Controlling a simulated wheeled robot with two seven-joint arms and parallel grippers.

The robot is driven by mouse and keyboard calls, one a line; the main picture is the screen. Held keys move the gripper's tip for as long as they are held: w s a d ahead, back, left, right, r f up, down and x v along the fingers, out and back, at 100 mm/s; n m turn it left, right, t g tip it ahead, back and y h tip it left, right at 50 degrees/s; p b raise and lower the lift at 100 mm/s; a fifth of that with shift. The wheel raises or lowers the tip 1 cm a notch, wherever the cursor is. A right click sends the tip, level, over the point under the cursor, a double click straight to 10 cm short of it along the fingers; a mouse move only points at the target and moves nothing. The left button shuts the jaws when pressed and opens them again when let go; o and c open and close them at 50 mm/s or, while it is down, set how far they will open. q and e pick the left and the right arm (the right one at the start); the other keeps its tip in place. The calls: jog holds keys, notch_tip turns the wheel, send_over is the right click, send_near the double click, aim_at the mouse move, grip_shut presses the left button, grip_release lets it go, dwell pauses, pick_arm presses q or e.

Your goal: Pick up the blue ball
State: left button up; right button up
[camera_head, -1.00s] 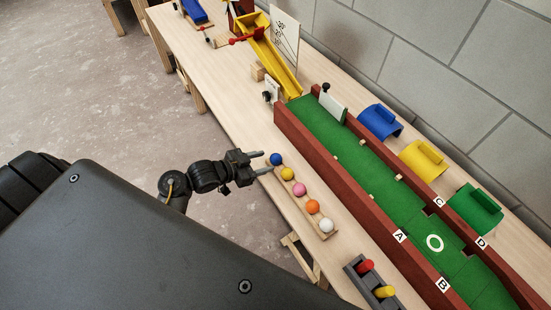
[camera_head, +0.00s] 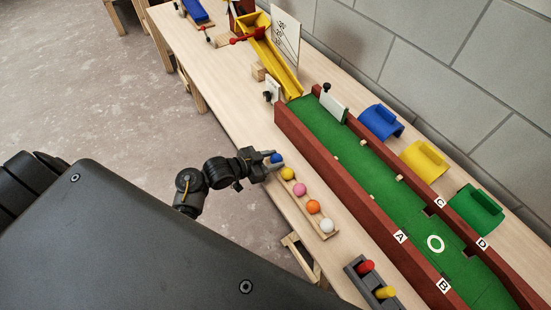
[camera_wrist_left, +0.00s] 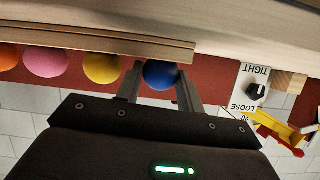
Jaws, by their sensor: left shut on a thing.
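The blue ball (camera_head: 277,158) is at the far end of a row of balls on a wooden rack (camera_head: 322,236). My left gripper (camera_head: 272,159) is shut on it, with a finger on either side. In the left wrist view the blue ball (camera_wrist_left: 161,75) sits between the two fingers (camera_wrist_left: 160,84), close to the rack's edge (camera_wrist_left: 100,45). I cannot tell whether the ball is clear of the rack. My right gripper is not in view.
Yellow (camera_head: 288,173), pink (camera_head: 299,189), orange (camera_head: 312,206) and white (camera_head: 327,225) balls sit beside it. A green lane (camera_head: 370,178) with red walls runs to the right. A grey holder (camera_head: 372,284) with red and yellow pegs stands nearer. Bare tabletop (camera_head: 215,85) lies beyond.

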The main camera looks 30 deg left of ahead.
aim_at(272, 158)
pick_arm(q)
jog(key=shift+r, duration=0.35)
notch_tip(272, 158, up, 2)
jog(key=shift+r, duration=0.2)
jog(key=s+d+r+p, duration=0.1)
jog(key=s+d+r, duration=0.6)
jog(key=s+r, duration=0.3)
jog(key=shift+s+p, duration=0.4)
jog(key=shift+s, duration=0.65)
